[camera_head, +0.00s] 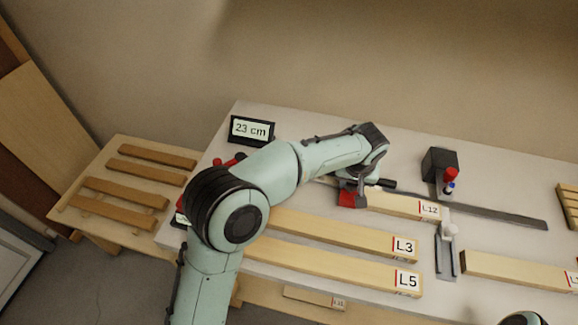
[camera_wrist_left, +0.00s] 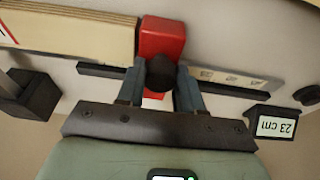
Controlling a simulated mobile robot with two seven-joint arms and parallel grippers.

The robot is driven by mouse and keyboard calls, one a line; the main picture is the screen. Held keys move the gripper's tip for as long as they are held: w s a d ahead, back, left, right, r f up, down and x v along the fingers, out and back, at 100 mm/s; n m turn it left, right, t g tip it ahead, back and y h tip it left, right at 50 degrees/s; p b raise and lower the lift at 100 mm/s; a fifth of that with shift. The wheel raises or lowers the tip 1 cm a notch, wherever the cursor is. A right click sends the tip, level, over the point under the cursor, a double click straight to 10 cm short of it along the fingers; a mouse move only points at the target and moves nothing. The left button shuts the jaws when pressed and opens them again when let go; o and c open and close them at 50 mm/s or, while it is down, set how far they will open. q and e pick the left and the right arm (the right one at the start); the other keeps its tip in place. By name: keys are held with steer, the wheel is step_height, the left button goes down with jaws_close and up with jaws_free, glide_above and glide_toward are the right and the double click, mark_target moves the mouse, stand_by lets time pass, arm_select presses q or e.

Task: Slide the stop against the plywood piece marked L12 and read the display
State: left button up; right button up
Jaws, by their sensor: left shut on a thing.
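The plywood piece marked L12 (camera_head: 402,206) lies on the bench along a dark rail, its label at the right end. The red stop (camera_head: 346,200) sits at its left end; in the wrist view the red stop (camera_wrist_left: 163,40) looks touching or almost touching the plywood end (camera_wrist_left: 95,32). My left gripper (camera_head: 363,181) is over the stop. In the wrist view my left gripper (camera_wrist_left: 160,78) is shut on the stop's dark round knob (camera_wrist_left: 160,71). The display (camera_head: 251,130) reads 23 cm. My right gripper is not in view.
Pieces marked L3 (camera_head: 345,235) and L5 (camera_head: 330,265) lie in front of L12, with another piece (camera_head: 515,270) at right. A dark block (camera_head: 440,163) stands behind. Wooden slats lie at left.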

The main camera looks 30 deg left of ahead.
arm_select(q)
steer(key=shift+d, duration=0.35)
steer(key=o, duration=0.8)
steer(key=shift+w, duration=0.1)
steer(key=shift+o, duration=0.2)
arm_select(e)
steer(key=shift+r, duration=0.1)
arm_select(q)
steer(key=shift+r+p, duration=0.9)
steer(key=shift+r, duration=0.5)
steer(key=shift+r+p, duration=1.65)
steer(key=shift+r, duration=1.5)
steer(key=shift+f, duration=0.1)
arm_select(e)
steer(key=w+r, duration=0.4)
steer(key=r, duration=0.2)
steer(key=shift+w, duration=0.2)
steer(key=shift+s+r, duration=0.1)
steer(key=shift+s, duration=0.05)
